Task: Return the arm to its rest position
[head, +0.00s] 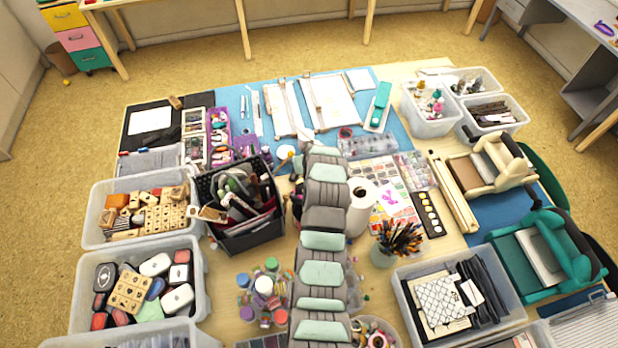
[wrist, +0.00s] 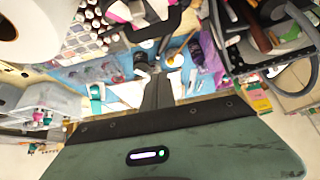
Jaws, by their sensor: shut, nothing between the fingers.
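My arm (head: 322,240) shows in the head view as a chain of grey and pale green segments. It runs from the bottom edge up over the middle of the craft table, ending near the clear plastic case. My gripper (wrist: 156,78) shows in the wrist view as dark narrow fingers beyond the green-grey wrist body (wrist: 170,150). The fingers are together and hold nothing. In the head view the gripper is mostly hidden by the arm, and its height above the table is hard to tell.
A black basket of tools (head: 240,235) stands left of my arm, and a white paper roll (head: 361,208) and a pen cup (head: 385,256) stand close on its right. Small jars (head: 263,285) lie left of the arm's lower part. Bins of stamps (head: 92,222) line the left edge.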

